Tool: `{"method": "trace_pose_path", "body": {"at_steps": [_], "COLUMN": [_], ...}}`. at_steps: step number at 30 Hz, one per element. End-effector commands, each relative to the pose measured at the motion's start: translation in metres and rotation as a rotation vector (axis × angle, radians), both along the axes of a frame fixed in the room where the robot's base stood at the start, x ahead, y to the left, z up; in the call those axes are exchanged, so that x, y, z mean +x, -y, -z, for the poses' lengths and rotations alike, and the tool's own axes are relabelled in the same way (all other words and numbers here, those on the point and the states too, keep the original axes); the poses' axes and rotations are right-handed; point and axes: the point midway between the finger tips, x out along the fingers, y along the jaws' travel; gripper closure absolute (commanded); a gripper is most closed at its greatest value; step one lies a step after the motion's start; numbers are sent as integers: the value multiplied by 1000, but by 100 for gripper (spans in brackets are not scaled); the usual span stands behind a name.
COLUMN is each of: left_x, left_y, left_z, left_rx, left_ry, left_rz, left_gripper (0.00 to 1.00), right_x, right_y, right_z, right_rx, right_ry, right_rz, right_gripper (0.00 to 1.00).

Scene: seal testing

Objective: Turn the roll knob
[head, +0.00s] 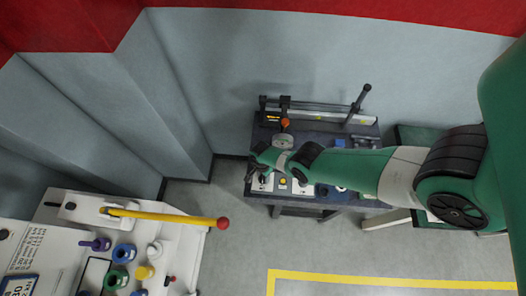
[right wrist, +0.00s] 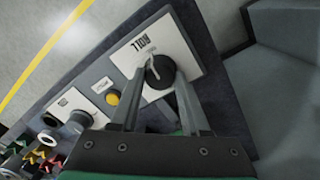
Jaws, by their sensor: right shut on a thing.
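The roll knob (right wrist: 158,76) is a black round knob with a pale pointer bar, on a white plate (right wrist: 191,40) lettered ROLL in the right wrist view. My right gripper (right wrist: 160,70) is shut on the knob, with one finger on each side of it. In the head view my right gripper (head: 258,172) reaches the left front part of the dark workbench (head: 350,195), and the knob there is hidden or too small to make out. My left gripper is in neither view.
A yellow button (right wrist: 113,98) and another knob (right wrist: 80,121) sit beside the ROLL plate. A rail fixture (head: 325,113) with an upright lever stands at the bench's back. A white panel (head: 180,240) with a yellow, red-tipped lever (head: 170,216) is at lower left. Open floor lies between.

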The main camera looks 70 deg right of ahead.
Motion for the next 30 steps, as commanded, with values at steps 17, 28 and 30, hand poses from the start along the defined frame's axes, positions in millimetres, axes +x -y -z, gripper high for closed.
{"method": "trace_pose_path", "body": {"at_steps": [17,28,30], "left_x": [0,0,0], "left_y": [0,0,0], "left_z": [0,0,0], "left_rx": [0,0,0], "left_ry": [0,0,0], "left_rz": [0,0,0], "left_gripper": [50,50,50], "right_x": [0,0,0], "right_y": [0,0,0], "right_z": [1,0,0], "right_rx": [-1,0,0], "right_ry": [1,0,0], "right_rz": [48,47,47], "right_gripper": [100,24,24]}}
